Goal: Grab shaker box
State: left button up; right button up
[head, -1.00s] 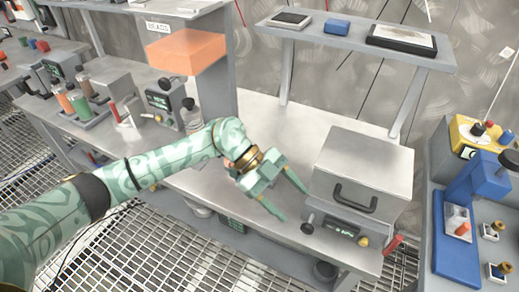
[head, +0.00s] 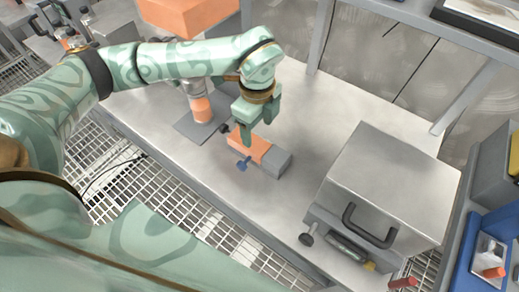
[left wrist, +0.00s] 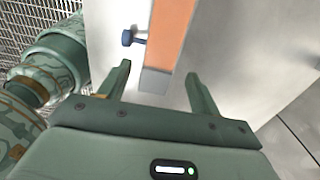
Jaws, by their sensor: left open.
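A long low box (head: 273,157) with an orange top and grey end lies on the steel bench, a blue knob (head: 243,163) on its near side. I take it for the shaker box. My left gripper (head: 254,126) points down over its far part and hides some of it. In the left wrist view the gripper (left wrist: 160,80) is open, and the box's grey end (left wrist: 155,82) shows between the fingertips, with the orange top (left wrist: 170,35) beyond. I cannot tell whether the fingers are beside the box or above it. My right gripper is out of view.
A metal cabinet (head: 397,178) with a black handle stands right of the box on the steel bench (head: 215,190). A grey post with an orange band (head: 202,108) stands to the left. Bare bench lies between box and cabinet. Metal grating (head: 150,185) covers the floor.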

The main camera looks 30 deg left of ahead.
aim_at(258, 144)
pick_arm(q)
notch_tip(258, 144, down, 2)
jog(key=shift+f, duration=0.15)
notch_tip(258, 144, down, 5)
jog(key=shift+w+a+r+b, duration=0.1)
jog(key=shift+w+b, duration=0.05)
jog(key=shift+b, duration=0.95)
jog(key=shift+c, duration=1.2)
jog(key=shift+r, duration=0.1)
jog(key=c, duration=0.8)
jog(key=shift+c, duration=0.2)
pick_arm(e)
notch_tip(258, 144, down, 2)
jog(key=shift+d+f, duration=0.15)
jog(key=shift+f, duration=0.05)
pick_arm(q)
jog(key=shift+r, duration=0.1)
